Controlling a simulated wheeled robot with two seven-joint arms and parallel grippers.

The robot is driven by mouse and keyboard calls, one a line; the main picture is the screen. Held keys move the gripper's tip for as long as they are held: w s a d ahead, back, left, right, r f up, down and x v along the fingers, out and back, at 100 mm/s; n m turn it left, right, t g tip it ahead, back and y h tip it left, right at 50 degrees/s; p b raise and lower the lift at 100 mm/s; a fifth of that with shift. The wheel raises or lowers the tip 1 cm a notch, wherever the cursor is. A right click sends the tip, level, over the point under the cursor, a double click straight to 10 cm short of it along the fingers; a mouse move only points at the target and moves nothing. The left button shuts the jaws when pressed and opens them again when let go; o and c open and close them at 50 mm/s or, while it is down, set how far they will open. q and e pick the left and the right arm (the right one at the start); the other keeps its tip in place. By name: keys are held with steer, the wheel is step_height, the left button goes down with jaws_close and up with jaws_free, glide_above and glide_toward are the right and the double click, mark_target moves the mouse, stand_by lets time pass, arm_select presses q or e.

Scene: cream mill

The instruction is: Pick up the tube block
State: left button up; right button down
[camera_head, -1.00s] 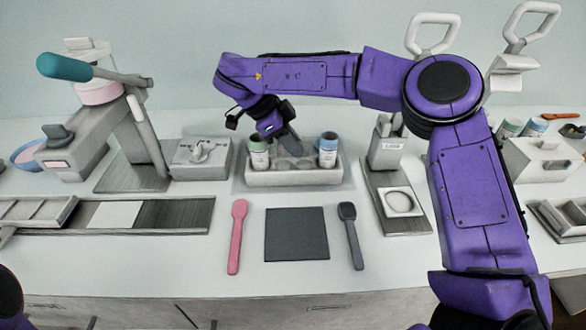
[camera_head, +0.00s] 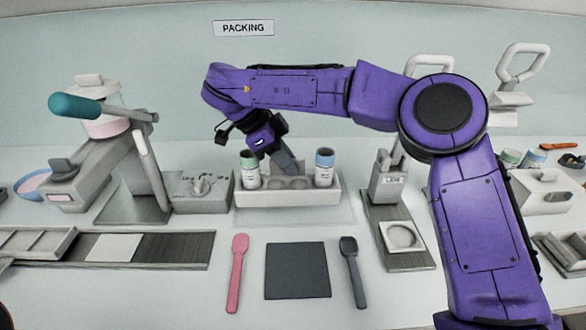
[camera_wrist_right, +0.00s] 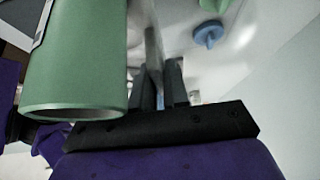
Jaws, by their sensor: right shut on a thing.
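The tube block (camera_head: 288,198) is a pale grey, long block. The block appears slightly above the counter. In the right wrist view my fingers (camera_wrist_right: 160,85) are close together, and a large green cylinder (camera_wrist_right: 75,60) fills the left side. The exact grip is hard to make out. My left gripper is out of view.
A dark square mat (camera_head: 297,270) lies in front, between a pink spatula (camera_head: 237,270) and a dark spoon (camera_head: 351,270).

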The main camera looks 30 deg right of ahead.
mark_target(276, 179)
steer(key=a+r, duration=0.1)
steer(key=r, duration=0.1)
steer(key=a+r, duration=0.1)
steer(key=shift+s+a+r+p, duration=0.2)
steer(key=shift+a+r+p, duration=0.15)
steer(key=shift+a+p, duration=0.05)
steer(key=s+a+r+p, duration=0.1)
steer(key=a+r, duration=0.3)
steer(key=a, duration=0.5)
steer(key=shift+s+p, duration=0.3)
steer(key=shift+s, duration=0.15)
steer(key=shift+f, duration=0.1)
